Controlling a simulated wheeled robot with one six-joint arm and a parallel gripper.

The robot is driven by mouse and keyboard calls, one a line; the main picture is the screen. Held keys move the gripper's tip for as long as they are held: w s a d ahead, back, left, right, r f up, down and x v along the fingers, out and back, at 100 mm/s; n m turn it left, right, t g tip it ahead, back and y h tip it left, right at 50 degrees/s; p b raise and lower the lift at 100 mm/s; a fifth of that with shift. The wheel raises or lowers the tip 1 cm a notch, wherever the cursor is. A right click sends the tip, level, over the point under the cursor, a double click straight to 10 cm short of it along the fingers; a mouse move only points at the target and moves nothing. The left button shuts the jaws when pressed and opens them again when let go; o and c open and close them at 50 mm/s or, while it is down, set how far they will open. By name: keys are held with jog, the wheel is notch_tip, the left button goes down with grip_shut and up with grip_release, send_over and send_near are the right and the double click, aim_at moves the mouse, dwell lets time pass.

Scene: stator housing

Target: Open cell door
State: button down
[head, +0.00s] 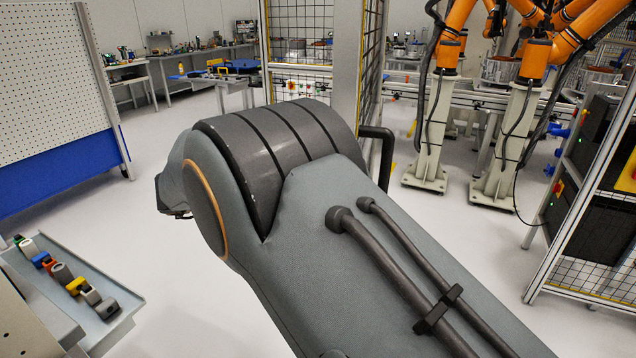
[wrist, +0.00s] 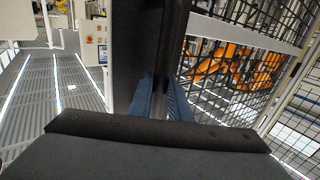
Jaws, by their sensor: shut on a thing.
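In the wrist view, the two blue fingers of my gripper (wrist: 160,100) are closed around a dark upright bar, the door handle (wrist: 173,40). In the head view, the black handle (head: 388,148) sticks out to the right beyond my arm. It is beside a pale upright frame member (head: 346,60). A yellow-edged mesh panel (head: 373,55) stands at that member, and mesh (wrist: 262,70) also fills the right of the wrist view. My gripper is hidden behind my own arm in the head view. I cannot tell how far the door stands open.
Orange robot arms (head: 545,50) on pale pedestals stand at the back right. A mesh guard with dark boxes (head: 590,150) stands at the right edge. A tray of small parts (head: 130,305) is at lower left, below a blue-and-white pegboard (head: 50,100). Floor between pegboard and panel is clear.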

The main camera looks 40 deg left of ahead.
jog(key=shift+a+r, duration=0.1)
jog(key=shift+a, duration=0.5)
